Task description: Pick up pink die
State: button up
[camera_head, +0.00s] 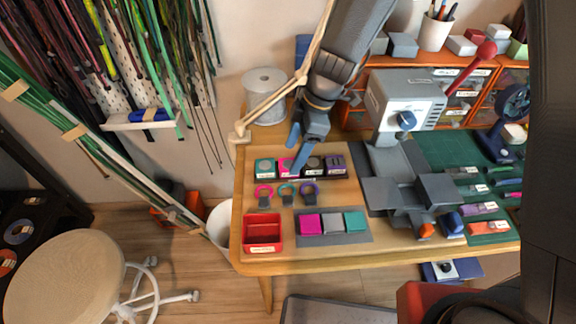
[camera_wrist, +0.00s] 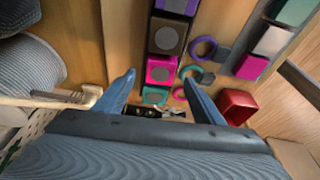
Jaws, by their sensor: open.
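In the head view the pink die (camera_head: 285,162) is partly hidden behind my gripper (camera_head: 296,156), whose blue fingers hang over the row. The teal die (camera_head: 265,168) is left of it; the dark die and the purple die (camera_head: 335,164) are right.
Pink, teal and purple rings (camera_head: 287,190) lie in front of the row. A red tray (camera_head: 262,233) and a grey mat (camera_head: 362,237) with pink, grey and teal blocks are nearer the front. A grey press (camera_head: 400,95) stands right; a white spool (camera_head: 266,95) stands back left.

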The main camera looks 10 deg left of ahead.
aim_at(289, 164)
jog(key=shift+p+x, duration=0.3)
jog(key=shift+x, duration=1.4)
jog(key=shift+c, duration=0.3)
jog(key=c, duration=1.2)
jog(key=shift+r, duration=0.15)
notch_tip(289, 164, up, 10)
jog(key=b, duration=0.1)
